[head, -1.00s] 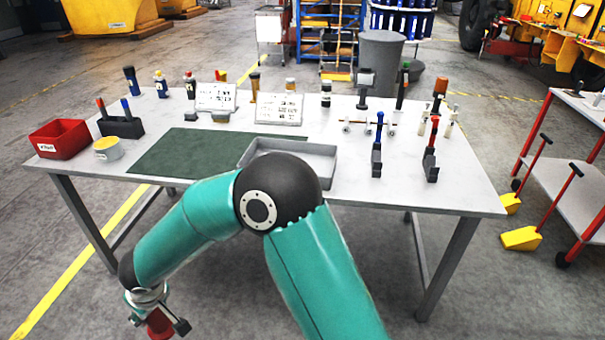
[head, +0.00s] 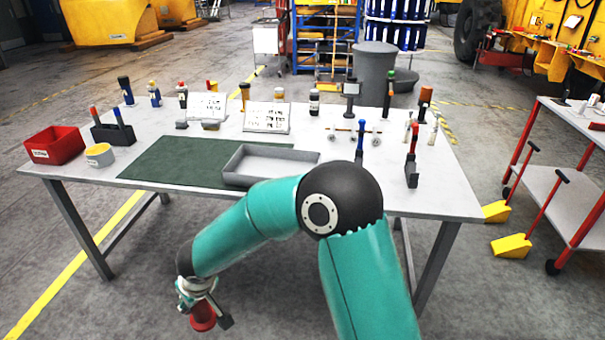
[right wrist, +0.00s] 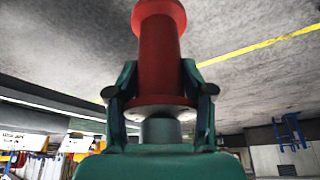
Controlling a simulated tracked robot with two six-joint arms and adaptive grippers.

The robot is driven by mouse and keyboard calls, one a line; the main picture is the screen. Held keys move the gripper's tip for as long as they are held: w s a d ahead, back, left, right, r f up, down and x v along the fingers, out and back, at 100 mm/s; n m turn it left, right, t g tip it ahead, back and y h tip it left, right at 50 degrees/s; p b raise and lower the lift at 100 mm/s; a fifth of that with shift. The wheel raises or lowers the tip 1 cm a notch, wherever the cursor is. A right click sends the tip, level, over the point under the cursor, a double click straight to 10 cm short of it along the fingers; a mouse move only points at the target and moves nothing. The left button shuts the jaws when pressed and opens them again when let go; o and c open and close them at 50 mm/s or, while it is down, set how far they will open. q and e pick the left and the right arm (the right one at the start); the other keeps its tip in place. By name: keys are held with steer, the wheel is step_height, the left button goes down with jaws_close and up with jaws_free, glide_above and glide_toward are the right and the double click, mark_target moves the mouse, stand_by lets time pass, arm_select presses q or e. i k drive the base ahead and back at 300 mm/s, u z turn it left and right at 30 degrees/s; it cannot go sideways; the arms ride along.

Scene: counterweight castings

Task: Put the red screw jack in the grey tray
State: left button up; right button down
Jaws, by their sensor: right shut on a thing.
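The red screw jack (head: 203,318) is held in my right gripper (head: 207,303), low in front of the table in the head view. In the right wrist view the jack (right wrist: 160,55) stands out between the two fingers of the right gripper (right wrist: 158,92), which are shut on its red body. A grey shaft shows between the fingers beneath the red part. The grey tray (head: 262,164) lies on the table at the right end of the green mat. It looks empty, and my right arm covers part of its front edge. My left gripper is not in view.
The white table (head: 440,195) also holds a green mat (head: 165,160), a red bin (head: 55,146), a yellow-and-grey tub (head: 99,155), a dark tool holder (head: 115,134) and several upright tools. A red-framed trolley (head: 560,190) stands at the right.

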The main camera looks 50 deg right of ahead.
mark_target(274, 173)
steer(key=z, duration=0.85)
steer(key=i, duration=1)
steer(key=z, duration=0.1)
